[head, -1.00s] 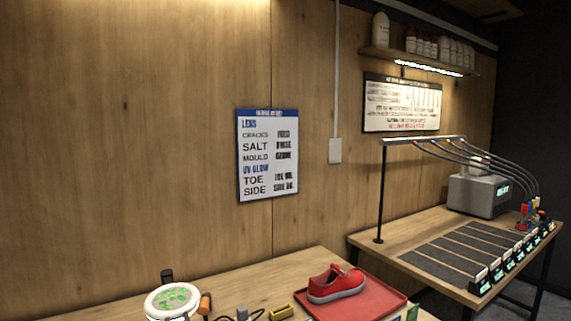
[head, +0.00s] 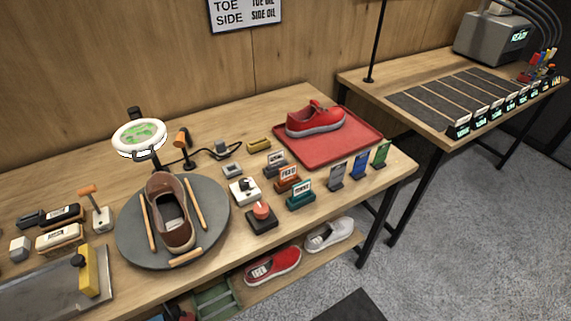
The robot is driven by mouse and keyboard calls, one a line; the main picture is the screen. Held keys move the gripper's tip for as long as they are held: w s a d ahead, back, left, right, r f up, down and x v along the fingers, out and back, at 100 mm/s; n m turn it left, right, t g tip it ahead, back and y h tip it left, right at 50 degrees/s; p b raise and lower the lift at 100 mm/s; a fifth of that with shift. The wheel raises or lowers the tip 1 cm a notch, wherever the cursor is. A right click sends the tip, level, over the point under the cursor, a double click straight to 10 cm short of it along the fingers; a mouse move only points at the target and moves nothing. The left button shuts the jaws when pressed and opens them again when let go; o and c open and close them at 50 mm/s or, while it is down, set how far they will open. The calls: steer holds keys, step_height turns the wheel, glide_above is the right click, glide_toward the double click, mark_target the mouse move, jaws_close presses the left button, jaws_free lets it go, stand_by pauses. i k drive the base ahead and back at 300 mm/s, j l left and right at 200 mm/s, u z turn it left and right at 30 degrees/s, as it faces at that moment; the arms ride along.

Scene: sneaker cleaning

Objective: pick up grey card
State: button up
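A grey card (head: 337,171) stands upright on the wooden workbench (head: 232,226), near its front right edge. It is the leftmost of a row of three upright cards. A blue card (head: 361,163) and a green card (head: 381,153) stand to its right. My gripper is not in view.
A red tray (head: 350,150) with a red sneaker (head: 316,120) lies behind the cards. Small labelled blocks and a knob box (head: 244,190) stand left of them. A brown shoe (head: 170,212) rests on a round grey turntable (head: 215,215). Shoes lie on a lower shelf.

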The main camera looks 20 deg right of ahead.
mark_target(276, 159)
steer(key=l+u, duration=0.2)
steer(key=l, duration=0.35)
steer(key=l+u, duration=0.2)
steer(key=l, duration=0.4)
steer(key=l+u, duration=0.2)
steer(key=l, duration=0.4)
steer(key=l+u, duration=0.2)
steer(key=l, duration=0.35)
steer(key=k+l+u, duration=0.2)
steer(key=l, duration=0.35)
steer(key=l+u, duration=0.2)
steer(key=l, duration=0.35)
steer(key=k, duration=0.05)
